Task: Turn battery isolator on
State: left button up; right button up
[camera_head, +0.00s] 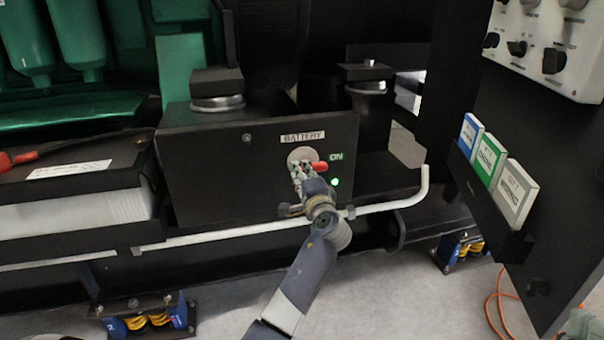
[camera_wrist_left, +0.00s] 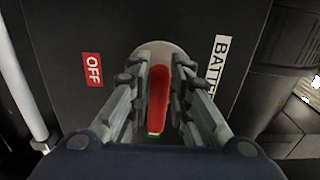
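The battery isolator is a round light plate with a red handle (camera_head: 320,166) on the dark box face below the BATTERY label (camera_head: 302,137). The handle points right, toward the green ON marking (camera_head: 336,156), and a green light (camera_head: 335,182) glows below that. My left gripper (camera_head: 304,172) is at the isolator. In the left wrist view the red handle (camera_wrist_left: 158,98) lies between the two fingers (camera_wrist_left: 160,70), with narrow gaps beside it. The red OFF label (camera_wrist_left: 92,69) shows at left. My right gripper is not in view.
A white rail (camera_head: 390,205) runs across the front below the box, close to my left wrist. A rack with several boxed kits (camera_head: 490,157) and a knob panel (camera_head: 545,35) stand at right. An orange cable (camera_head: 492,310) lies on the floor.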

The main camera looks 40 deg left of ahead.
pick_arm(q)
jog(key=o, duration=0.4)
jog(key=shift+f, duration=0.1)
jog(key=v, duration=1.2)
jog(key=shift+s, duration=0.1)
